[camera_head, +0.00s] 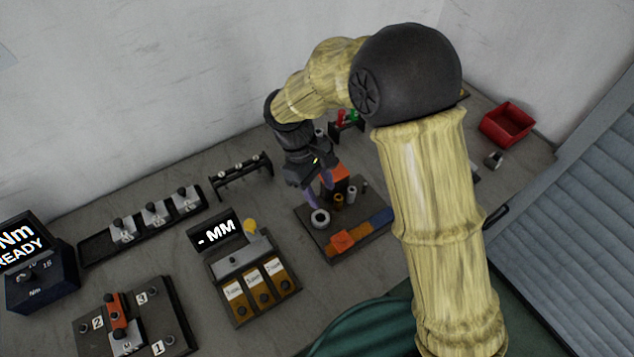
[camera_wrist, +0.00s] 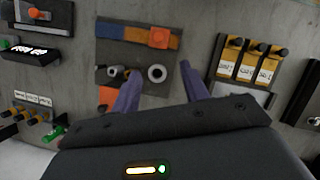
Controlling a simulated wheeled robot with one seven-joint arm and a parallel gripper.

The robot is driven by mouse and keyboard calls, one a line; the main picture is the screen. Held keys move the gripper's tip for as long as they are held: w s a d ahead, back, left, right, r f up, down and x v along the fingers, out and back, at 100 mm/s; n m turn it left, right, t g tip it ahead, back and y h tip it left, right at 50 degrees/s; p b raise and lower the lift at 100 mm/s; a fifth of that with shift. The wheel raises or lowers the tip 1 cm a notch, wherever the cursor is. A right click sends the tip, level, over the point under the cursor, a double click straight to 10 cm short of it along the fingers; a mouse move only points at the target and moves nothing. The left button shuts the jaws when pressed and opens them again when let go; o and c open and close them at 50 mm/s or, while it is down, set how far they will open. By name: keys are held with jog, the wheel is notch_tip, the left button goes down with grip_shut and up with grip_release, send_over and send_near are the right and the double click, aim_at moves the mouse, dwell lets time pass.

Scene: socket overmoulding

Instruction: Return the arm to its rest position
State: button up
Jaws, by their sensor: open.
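My gripper (camera_head: 312,190) hangs from my bent arm over the workbench, by the back-left part of a dark square board. In the wrist view my gripper (camera_wrist: 160,90) shows two purple fingers spread apart with nothing held between them. The dark board (camera_wrist: 105,55) lies beyond the fingertips and carries a white ring (camera_wrist: 157,73), small cylinders and orange and blue blocks. In the head view the board (camera_head: 318,240) is partly hidden by my arm. Whether the fingers touch anything on the board I cannot tell.
A unit reading "- MM" (camera_head: 216,232) stands left of the board. A black rack (camera_head: 240,176) and a long tray (camera_head: 100,243) lie behind it. A numbered fixture (camera_head: 160,310) and a READY box (camera_head: 40,290) are at left. A red bin (camera_head: 507,124) stands at right.

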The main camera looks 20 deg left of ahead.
jog(key=shift+v, duration=0.95)
jog(key=w+d+r+m+y, duration=0.2)
jog(key=d+m, duration=0.2)
jog(key=d, duration=0.5)
jog(key=w+d+r+m+y, duration=0.1)
jog(key=d+m, duration=0.2)
jog(key=d, duration=0.5)
jog(key=s+d+r+m+t+y, duration=0.1)
jog(key=s+d+m+t, duration=0.2)
jog(key=d+m, duration=0.5)
jog(key=s+d, duration=0.1)
jog(key=d, duration=0.5)
jog(key=shift+s+d+r+t, duration=0.2)
jog(key=shift+s+d+t, duration=0.05)
jog(key=shift+d+t, duration=0.05)
jog(key=shift+c, duration=0.3)
